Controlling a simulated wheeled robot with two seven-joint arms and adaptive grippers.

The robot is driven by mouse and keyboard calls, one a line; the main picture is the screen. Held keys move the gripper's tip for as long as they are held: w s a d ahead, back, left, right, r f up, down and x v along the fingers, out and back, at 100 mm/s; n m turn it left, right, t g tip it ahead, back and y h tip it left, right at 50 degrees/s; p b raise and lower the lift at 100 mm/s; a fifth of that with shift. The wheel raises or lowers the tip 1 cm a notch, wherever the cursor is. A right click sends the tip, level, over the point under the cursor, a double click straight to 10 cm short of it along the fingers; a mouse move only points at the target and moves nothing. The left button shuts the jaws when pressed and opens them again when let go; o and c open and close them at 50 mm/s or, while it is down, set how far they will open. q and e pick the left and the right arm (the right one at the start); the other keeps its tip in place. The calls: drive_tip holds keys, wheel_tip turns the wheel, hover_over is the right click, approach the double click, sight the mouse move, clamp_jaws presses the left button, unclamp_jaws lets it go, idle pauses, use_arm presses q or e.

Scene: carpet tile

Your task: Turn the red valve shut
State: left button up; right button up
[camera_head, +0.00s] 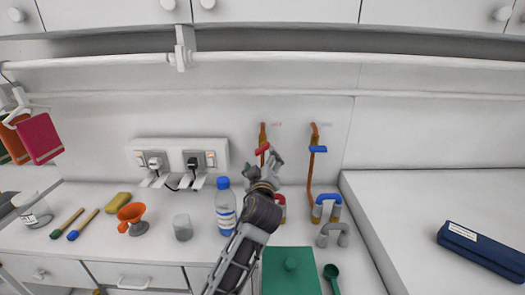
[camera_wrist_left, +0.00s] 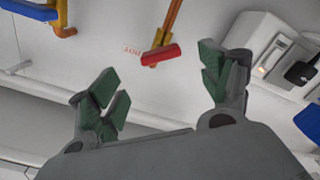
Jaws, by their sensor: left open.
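The red valve handle (camera_head: 262,149) sits on an orange pipe on the back wall, crosswise to the pipe and slightly tilted. It also shows in the left wrist view (camera_wrist_left: 161,55), between and beyond my fingertips, with a small label beside it. My left gripper (camera_head: 268,163) is just below and in front of the handle in the head view, hiding the pipe beneath it. In the left wrist view its green-padded fingers (camera_wrist_left: 162,85) are spread wide and empty, apart from the handle. My right gripper is not in view.
A blue valve handle (camera_head: 318,149) sits on the pipe to the right. A bottle (camera_head: 226,207) stands left of my arm. A socket panel (camera_head: 180,157) is on the wall further left. A green box (camera_head: 290,270) and grey tap parts (camera_head: 333,235) are right of my arm.

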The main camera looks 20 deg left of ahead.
sight(262, 152)
use_arm(q)
drive_tip(key=shift+p+x, duration=0.8)
drive_tip(key=shift+x, duration=2.95)
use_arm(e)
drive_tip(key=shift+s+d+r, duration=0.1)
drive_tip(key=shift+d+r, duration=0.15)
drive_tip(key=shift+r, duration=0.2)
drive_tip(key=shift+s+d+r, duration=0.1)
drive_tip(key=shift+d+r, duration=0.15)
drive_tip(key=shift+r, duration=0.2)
use_arm(q)
drive_tip(key=c, duration=0.4)
drive_tip(key=shift+f, duration=0.1)
drive_tip(key=c, duration=0.6)
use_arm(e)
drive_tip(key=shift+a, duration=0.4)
